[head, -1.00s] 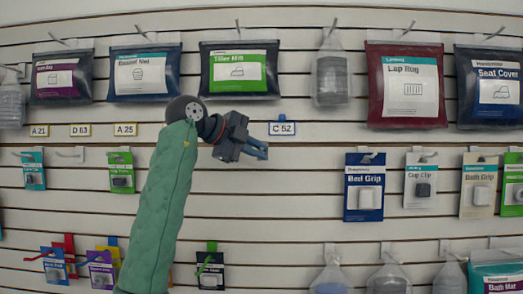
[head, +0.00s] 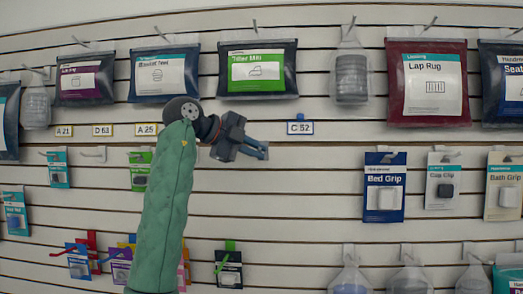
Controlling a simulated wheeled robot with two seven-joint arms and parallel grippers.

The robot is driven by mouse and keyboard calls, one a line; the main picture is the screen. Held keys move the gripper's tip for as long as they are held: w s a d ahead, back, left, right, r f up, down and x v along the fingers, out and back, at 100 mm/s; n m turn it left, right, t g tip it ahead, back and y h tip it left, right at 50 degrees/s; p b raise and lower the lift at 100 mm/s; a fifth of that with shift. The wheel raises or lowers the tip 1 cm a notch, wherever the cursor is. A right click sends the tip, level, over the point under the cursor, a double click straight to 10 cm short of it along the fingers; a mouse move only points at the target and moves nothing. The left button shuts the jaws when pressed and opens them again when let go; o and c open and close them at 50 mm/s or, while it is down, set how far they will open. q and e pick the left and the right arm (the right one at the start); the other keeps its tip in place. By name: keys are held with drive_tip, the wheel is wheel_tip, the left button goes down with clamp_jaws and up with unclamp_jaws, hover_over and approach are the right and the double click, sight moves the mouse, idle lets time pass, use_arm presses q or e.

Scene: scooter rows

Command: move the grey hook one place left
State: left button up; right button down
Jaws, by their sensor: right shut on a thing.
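My right gripper (head: 258,149), at the end of the green-sleeved arm, is in front of the wall left of and below the C 52 label (head: 300,128). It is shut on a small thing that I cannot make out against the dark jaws. A pale, empty hook (head: 92,153) shows on the slatted wall below the D 53 label (head: 102,130). I cannot tell whether it is the grey hook. My left gripper is not in view.
Large bags hang above, including the Tiller Mitt bag (head: 257,88). Small packets and coloured hooks hang lower left, partly behind my arm.

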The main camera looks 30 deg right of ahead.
drive_tip(key=shift+w+a, duration=0.2)
drive_tip(key=shift+a, duration=0.1)
drive_tip(key=shift+a, duration=0.1)
drive_tip(key=shift+w+a+f, duration=0.1)
drive_tip(key=shift+w+a, duration=0.4)
drive_tip(key=shift+a, duration=0.25)
drive_tip(key=shift+w+a+r, duration=0.1)
drive_tip(key=shift+w+a, duration=0.35)
drive_tip(key=shift+a, duration=0.3)
drive_tip(key=shift+w+a+f, duration=0.1)
drive_tip(key=shift+w+a, duration=0.4)
drive_tip(key=shift+a, duration=0.25)
drive_tip(key=w+d+p, duration=0.1)
drive_tip(key=w+d, duration=0.2)
drive_tip(key=w, duration=0.2)
drive_tip(key=shift+d, duration=0.15)
idle(4.7)
